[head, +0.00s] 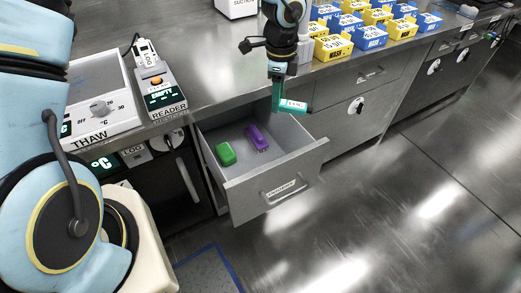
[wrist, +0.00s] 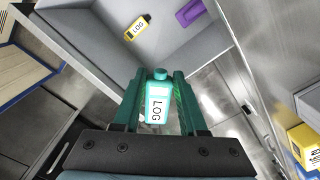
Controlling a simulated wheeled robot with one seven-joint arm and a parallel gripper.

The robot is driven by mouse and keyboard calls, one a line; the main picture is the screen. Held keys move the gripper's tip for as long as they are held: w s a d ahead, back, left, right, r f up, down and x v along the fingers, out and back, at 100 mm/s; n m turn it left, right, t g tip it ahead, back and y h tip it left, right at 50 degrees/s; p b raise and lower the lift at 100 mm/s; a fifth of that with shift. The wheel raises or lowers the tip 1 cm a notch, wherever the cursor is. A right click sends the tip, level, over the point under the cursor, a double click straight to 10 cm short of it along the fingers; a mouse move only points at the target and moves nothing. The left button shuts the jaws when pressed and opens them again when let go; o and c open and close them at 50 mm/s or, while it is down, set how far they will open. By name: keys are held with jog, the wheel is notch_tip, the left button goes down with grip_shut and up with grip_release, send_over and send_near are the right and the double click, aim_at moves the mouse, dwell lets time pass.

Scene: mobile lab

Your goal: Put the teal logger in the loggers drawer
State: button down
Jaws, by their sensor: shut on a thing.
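The teal logger (head: 293,105) has a white label and sits between the fingers of my gripper (head: 277,97). In the wrist view the logger (wrist: 157,100), marked LOG, is held between the green fingers of my gripper (wrist: 158,90). The open drawer (head: 275,190) has a label on its front, too small to read surely. In the head view my gripper shows at the drawer's rear right edge, held above it. The drawer (wrist: 85,57) lies toward the top of the wrist view.
Inside the drawer lie a green logger (head: 226,153) and a purple one (head: 257,138). The wrist view shows a dark and yellow logger (wrist: 137,27) there. The reader (head: 163,95) stands on the counter at left, several blue and yellow bins (head: 334,47) at right. The drawer floor has free room.

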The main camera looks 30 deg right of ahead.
notch_tip(320, 180, down, 27)
jog(key=p, duration=0.3)
jog(key=shift+r, duration=0.2)
jog(key=shift+f, duration=0.3)
jog(key=shift+f+b, duration=0.3)
jog(key=shift+b, duration=0.1)
jog(key=shift+c, duration=2.3)
grip_release()
jog(key=shift+r, duration=0.15)
jog(key=shift+r, duration=0.1)
notch_tip(320, 180, up, 12)
jog(key=b, duration=0.1)
jog(key=shift+b, duration=0.35)
jog(key=shift+r, duration=0.1)
